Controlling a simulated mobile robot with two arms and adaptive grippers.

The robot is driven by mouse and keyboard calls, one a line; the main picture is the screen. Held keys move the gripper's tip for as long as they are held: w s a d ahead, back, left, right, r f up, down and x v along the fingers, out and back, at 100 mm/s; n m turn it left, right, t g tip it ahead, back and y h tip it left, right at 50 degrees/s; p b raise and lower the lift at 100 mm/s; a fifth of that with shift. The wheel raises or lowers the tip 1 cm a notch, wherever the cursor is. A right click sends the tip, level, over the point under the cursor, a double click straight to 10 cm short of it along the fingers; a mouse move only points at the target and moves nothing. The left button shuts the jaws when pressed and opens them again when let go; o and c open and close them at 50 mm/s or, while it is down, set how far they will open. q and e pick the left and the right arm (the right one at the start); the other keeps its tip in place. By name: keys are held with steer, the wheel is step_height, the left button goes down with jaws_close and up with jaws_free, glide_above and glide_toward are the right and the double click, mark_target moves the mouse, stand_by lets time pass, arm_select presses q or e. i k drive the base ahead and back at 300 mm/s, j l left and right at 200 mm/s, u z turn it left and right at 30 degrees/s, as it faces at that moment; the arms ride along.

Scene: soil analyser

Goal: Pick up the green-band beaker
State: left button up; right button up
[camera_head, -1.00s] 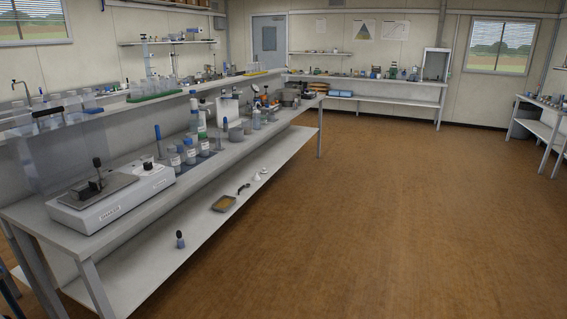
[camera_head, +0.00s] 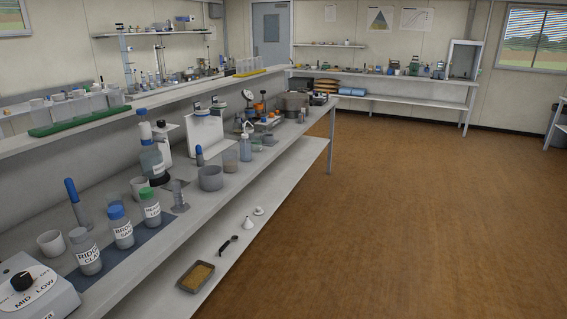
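I cannot make out a beaker with a green band in the head view. A small clear beaker-like vessel (camera_head: 230,161) stands on the left bench's worktop, beside a clear bottle (camera_head: 245,148); no green band shows on it. A bottle with a green cap (camera_head: 149,207) stands nearer, beside a blue-capped bottle (camera_head: 120,228) and a grey-capped bottle (camera_head: 85,252) labelled "RIDGE CLAY". Neither of my grippers is in view.
A far bench (camera_head: 400,76) holds small items too small to identify. The brown floor (camera_head: 400,210) is clear.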

mark_target(256, 141)
steer(key=i+l+u, duration=0.15)
steer(key=i, duration=0.35)
steer(key=i+l+u, duration=0.15)
steer(key=i, duration=0.4)
